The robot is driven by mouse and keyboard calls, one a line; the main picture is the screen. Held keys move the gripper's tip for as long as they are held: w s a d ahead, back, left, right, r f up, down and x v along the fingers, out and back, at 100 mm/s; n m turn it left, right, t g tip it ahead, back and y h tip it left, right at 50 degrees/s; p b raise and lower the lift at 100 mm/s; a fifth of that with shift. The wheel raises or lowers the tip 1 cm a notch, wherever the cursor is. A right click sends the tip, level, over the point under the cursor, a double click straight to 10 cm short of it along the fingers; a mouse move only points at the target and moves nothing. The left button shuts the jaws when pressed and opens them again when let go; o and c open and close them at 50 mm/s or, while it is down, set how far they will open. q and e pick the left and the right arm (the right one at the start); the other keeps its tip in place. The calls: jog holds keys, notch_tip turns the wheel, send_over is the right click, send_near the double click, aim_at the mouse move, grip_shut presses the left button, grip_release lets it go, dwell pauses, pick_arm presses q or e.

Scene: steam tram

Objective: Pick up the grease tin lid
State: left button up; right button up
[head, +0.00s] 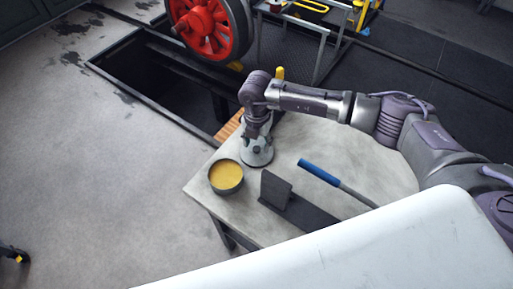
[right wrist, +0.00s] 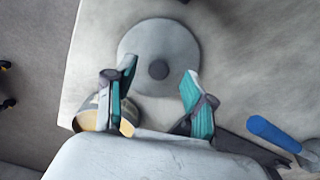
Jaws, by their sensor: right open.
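The grease tin lid (right wrist: 140,45) is a flat grey disc with a dark round knob (right wrist: 158,69) in its middle. It lies on the table in the right wrist view, and its edge (head: 258,157) shows below my right gripper in the head view. My right gripper (head: 257,138) points down over the lid. In the right wrist view its teal-padded fingers (right wrist: 157,88) are apart with nothing between them, and the knob shows just beyond their tips. The open grease tin (head: 225,176) with yellow grease stands beside the lid. My left gripper is not in view.
A dark angled metal piece (head: 277,190) and a blue-handled tool (head: 320,172) lie on the table. A floor pit (head: 165,85) opens behind the table, with a red wheel (head: 204,28) beyond. The table's right part is mostly clear.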

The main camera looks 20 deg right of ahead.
jog(key=shift+f, duration=0.95)
grip_shut()
jog(key=shift+r, duration=0.1)
